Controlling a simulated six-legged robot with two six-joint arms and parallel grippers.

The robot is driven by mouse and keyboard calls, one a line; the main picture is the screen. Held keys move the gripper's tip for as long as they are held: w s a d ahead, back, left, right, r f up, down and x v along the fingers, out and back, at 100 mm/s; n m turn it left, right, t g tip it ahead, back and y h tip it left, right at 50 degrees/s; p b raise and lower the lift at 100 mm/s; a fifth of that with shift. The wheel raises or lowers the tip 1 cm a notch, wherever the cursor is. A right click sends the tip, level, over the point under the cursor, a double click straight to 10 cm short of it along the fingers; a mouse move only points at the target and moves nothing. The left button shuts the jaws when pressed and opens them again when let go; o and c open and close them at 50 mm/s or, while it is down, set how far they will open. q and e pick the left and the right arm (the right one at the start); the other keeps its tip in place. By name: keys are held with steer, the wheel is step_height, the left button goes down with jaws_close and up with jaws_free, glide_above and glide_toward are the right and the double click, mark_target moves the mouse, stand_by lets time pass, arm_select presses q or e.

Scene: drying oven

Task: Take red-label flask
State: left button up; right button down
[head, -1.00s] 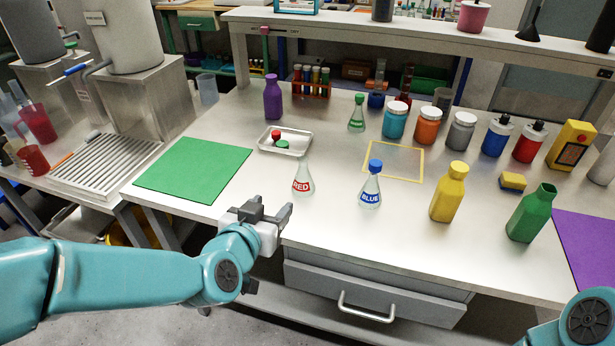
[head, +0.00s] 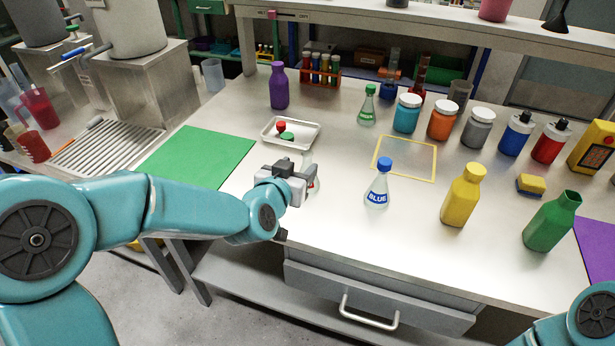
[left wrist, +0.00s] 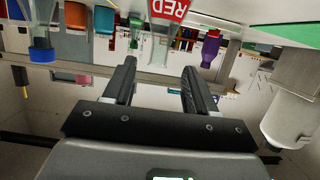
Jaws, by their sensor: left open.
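The red-label flask (head: 309,160) is a clear conical flask on the bench, mostly hidden behind my left gripper (head: 290,170) in the head view. In the left wrist view, which is upside down, the RED label (left wrist: 170,9) shows at the top, with the flask's neck hanging toward the space between the fingers. My left gripper (left wrist: 160,72) is open, with nothing between its fingers; the flask is just beyond the fingertips. The blue-label flask (head: 377,186), with a blue stopper, stands to the right. My right gripper is out of view.
A metal tray (head: 312,144) with red and green stoppers lies behind the gripper. A green mat (head: 195,160) is to the left. A yellow-framed pad (head: 433,165), yellow bottle (head: 462,196) and green bottle (head: 551,222) are to the right. The front bench strip is clear.

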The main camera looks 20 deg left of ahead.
mark_target(305, 159)
arm_select(q)
steer(key=x, duration=0.6)
steer(key=shift+w, duration=0.3)
steer(key=shift+s+r, duration=0.1)
steer(key=shift+s, duration=0.05)
steer(key=c, duration=1)
jaws_close()
